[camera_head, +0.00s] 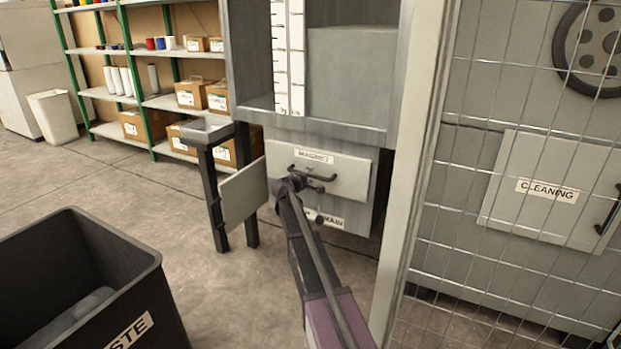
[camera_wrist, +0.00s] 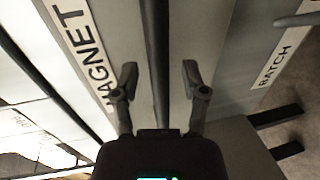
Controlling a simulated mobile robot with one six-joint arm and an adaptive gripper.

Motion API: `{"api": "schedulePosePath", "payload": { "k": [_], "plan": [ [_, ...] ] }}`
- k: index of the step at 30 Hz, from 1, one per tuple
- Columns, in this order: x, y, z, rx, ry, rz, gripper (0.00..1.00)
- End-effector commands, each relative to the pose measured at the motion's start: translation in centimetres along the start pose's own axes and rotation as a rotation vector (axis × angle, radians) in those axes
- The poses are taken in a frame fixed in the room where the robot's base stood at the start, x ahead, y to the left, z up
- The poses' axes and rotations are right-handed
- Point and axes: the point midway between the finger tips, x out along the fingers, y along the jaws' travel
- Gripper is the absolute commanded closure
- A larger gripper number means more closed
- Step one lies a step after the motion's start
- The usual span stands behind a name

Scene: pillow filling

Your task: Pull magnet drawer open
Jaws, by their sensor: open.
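The magnet drawer (camera_head: 345,165) is a pale grey front labelled MAGNET on the cabinet, and it looks closed. Its dark bar handle (camera_head: 325,178) is partly hidden behind my gripper in the head view. My gripper (camera_head: 305,183) is at the left part of the handle. In the wrist view, my open gripper (camera_wrist: 158,85) has one finger on each side of a dark bar (camera_wrist: 157,55), which appears to be the handle. The MAGNET label (camera_wrist: 75,45) is left of the fingers. Whether the fingers touch the bar cannot be told.
Below the drawer is another labelled panel (camera_head: 350,218), partly hidden by my arm. A grey flap (camera_head: 244,192) stands out left of the drawer. A black waste bin (camera_head: 150,275) is at the lower left. A wire mesh cage (camera_head: 470,220) stands to the right. Floor is clear between bin and cabinet.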

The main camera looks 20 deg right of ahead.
Motion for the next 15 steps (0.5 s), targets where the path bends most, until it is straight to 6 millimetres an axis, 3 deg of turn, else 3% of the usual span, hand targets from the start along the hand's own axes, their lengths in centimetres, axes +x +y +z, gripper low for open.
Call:
{"api": "schedulePosePath", "payload": {
  "k": [10,15],
  "plan": [
    [0.16,0.01,0.02,0.0,0.0,0.0,0.46],
    [0.16,0.01,0.02,0.0,0.0,0.0,0.97]
  ]
}}
